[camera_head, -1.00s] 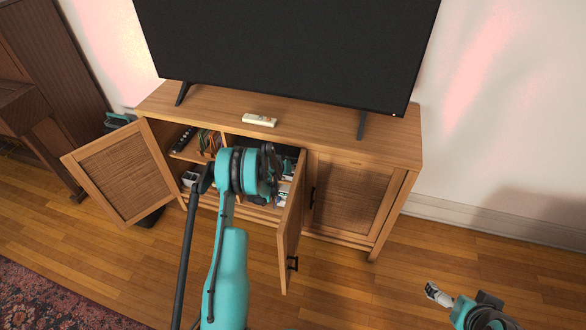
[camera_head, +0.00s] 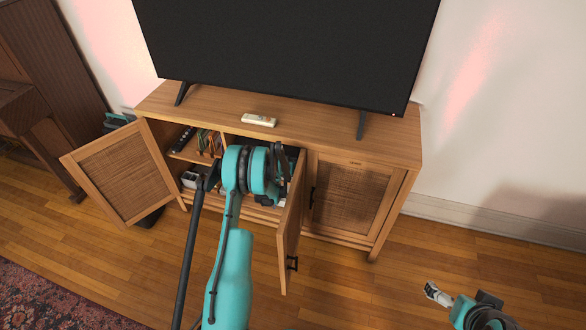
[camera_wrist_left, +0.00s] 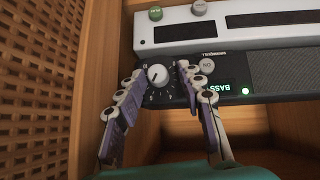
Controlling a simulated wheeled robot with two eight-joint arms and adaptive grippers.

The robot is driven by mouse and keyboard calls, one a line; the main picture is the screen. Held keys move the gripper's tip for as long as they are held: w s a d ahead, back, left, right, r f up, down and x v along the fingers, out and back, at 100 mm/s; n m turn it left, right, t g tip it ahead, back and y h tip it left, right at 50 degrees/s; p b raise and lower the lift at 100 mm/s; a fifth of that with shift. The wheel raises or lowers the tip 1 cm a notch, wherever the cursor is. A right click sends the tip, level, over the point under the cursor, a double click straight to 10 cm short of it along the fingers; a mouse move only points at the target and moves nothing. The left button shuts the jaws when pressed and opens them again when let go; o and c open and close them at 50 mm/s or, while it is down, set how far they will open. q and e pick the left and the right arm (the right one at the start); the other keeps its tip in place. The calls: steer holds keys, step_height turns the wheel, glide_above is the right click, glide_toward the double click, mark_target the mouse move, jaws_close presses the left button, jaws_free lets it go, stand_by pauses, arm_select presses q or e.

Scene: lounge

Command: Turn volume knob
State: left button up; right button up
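The volume knob (camera_wrist_left: 158,75) is a round pale grey knob with a mark on its edge, on the front of a dark audio unit (camera_wrist_left: 277,75) in the left wrist view. My left gripper (camera_wrist_left: 156,86) is open, with one finger on each side of the knob and a visible gap to it. In the head view the left arm reaches into the cabinet (camera_head: 225,108); its fingers and the knob are hidden there. My right gripper (camera_head: 437,294) is at the lower right, away from the cabinet; its opening is too small to judge.
An open wicker cabinet door (camera_wrist_left: 38,80) stands close on the left in the wrist view. Another open door (camera_head: 122,174) is at the cabinet's left. A television (camera_head: 290,50) and a remote (camera_head: 259,120) are on top.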

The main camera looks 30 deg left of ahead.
arm_select(q)
steer(key=shift+d+r, duration=0.1)
steer(key=shift+d, duration=0.05)
steer(key=v, duration=0.7)
steer(key=shift+s+r, duration=0.25)
steer(key=shift+s, duration=0.15)
